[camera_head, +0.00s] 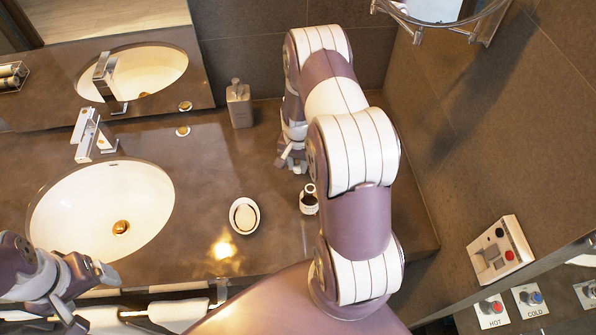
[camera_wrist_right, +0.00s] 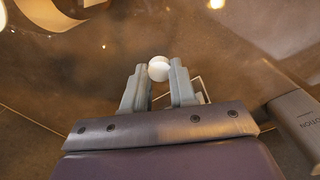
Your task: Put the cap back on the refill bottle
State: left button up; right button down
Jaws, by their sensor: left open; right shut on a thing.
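A small bottle (camera_head: 309,202) with a pale body and a dark top opening stands upright on the counter; I take it to be the refill bottle. My right gripper (camera_head: 290,162) is above the counter, behind the bottle and apart from it. In the right wrist view the right gripper (camera_wrist_right: 159,78) is shut on a round white piece (camera_wrist_right: 159,68), which looks like the cap. In the head view the cap is too small or hidden to make out. My left gripper (camera_head: 88,293) is open and empty at the lower left, near the sink's front edge.
A soap dish (camera_head: 245,216) sits left of the bottle. A grey lotion bottle (camera_head: 240,106) stands at the back wall and shows in the right wrist view (camera_wrist_right: 298,122). The sink (camera_head: 105,210) is at left. The tiled wall (camera_head: 480,130) bounds the right.

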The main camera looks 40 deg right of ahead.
pick_arm(q)
notch_tip(320, 180, down, 3)
jog(key=shift+r+b, duration=0.1)
jog(key=shift+b, duration=1.05)
pick_arm(e)
jog(key=s+d+r, duration=0.3)
jog(key=s+r, duration=0.4)
jog(key=s, duration=0.4)
jog(key=shift+s+d, duration=0.15)
pick_arm(q)
jog(key=shift+c, duration=0.4)
pick_arm(e)
jog(key=w+a+f+n, duration=0.1)
jog(key=w+a+n, duration=0.2)
jog(key=w+a, duration=0.2)
jog(key=w+a+f+n+b, duration=0.1)
jog(key=w+a+f+n, duration=0.1)
jog(key=w+a+n, duration=0.2)
jog(key=w+a+f+n+b, duration=0.1)
jog(key=w+a+f+n, duration=0.1)
jog(key=w+a, duration=0.4)
jog(key=shift+a+n, duration=0.8)
jog(key=shift+a, duration=0.9)
jog(key=shift+w+a, duration=0.1)
jog(key=shift+a, duration=0.1)
pick_arm(q)
notch_tip(320, 180, down, 2)
jog(key=shift+f, duration=0.15)
pick_arm(e)
jog(key=shift+d, duration=0.1)
